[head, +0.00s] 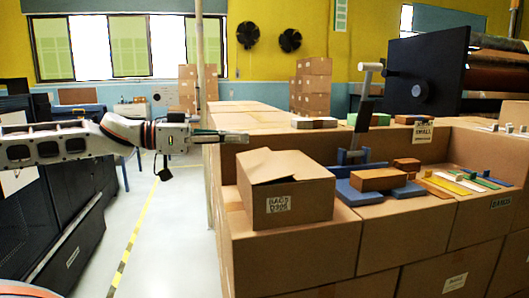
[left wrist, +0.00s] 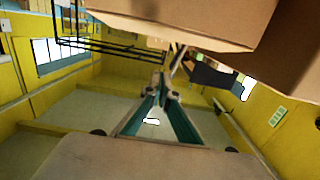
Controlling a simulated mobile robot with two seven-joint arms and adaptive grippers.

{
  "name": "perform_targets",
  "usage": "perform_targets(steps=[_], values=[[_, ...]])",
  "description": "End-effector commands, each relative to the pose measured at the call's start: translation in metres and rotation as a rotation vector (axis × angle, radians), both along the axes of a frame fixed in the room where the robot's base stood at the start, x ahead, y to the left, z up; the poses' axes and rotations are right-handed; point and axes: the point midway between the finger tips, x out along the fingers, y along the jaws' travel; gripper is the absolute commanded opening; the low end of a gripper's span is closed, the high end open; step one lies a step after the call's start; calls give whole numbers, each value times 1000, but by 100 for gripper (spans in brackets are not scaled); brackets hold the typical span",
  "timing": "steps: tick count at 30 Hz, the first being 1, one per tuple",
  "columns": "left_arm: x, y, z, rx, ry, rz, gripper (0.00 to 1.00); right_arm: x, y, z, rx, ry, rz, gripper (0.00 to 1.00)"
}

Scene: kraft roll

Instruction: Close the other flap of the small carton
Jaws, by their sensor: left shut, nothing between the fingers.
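The small carton (head: 285,200) is a brown box with a white label, standing on the near corner of the stacked cartons. Its top flaps (head: 285,165) look mostly down, with a raised, uneven edge at the left front; I cannot tell exactly how each flap lies. My left gripper (head: 244,137) reaches in from the left, above and behind the carton's left side, apart from it. Its teal fingers (left wrist: 163,85) are together and empty in the left wrist view. A brown cardboard surface fills the top of that view. My right gripper is not in view.
Right of the carton are a blue tray (head: 360,196) with a brown block (head: 379,179), an upright grey tool (head: 362,120) and several coloured strips. A large black panel (head: 425,70) stands behind. Open floor (head: 170,220) lies to the left.

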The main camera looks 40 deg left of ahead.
Motion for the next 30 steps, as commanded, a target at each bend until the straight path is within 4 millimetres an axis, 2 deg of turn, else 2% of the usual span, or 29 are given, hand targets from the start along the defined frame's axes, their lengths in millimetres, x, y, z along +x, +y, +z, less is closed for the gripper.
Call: perform_targets(steps=[9, 21, 24, 30], values=[[25, -21, -3, -1, 1, -1, 0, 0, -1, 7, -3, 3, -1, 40], [45, -38, -6, -1, 1, 0, 0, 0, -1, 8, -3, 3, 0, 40], [46, -40, -22, -6, 1, -1, 0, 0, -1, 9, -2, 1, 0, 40], [49, -42, -40, -3, 0, -1, 0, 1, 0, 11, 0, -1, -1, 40]])
